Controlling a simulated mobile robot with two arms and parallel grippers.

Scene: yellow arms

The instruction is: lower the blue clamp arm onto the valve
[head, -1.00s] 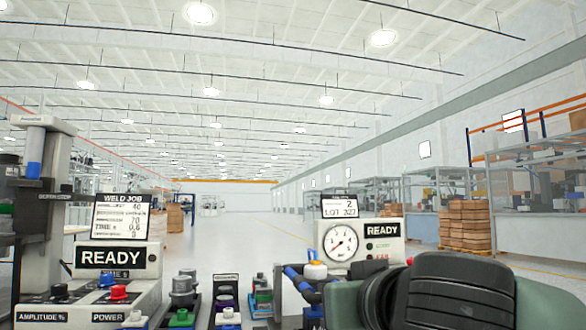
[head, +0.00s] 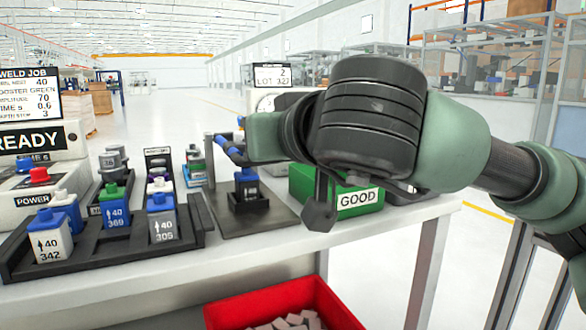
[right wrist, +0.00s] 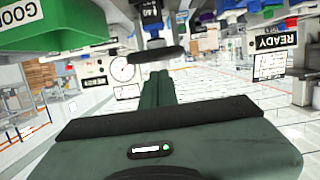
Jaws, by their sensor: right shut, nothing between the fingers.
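The valve (head: 246,186), grey with a blue top and a "40" label, stands upright in a black nest on a dark plate in the head view. In the right wrist view the blue-and-grey valve (right wrist: 152,14) shows upside down at the top edge. The blue clamp arm (head: 229,149) slants from a dark post just behind the valve; whether it touches the valve is unclear. My right gripper (right wrist: 157,80) is shut and empty. In the head view my green and black right arm covers most of it, close to the clamp arm's right end. My left gripper is out of view.
A green bin marked GOOD (head: 360,200) stands right of the fixture, partly behind my arm. A dark rack (head: 190,240) with several similar valves stands left. A gauge box (head: 262,98) is behind. A red bin (head: 340,312) is below the table's front edge.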

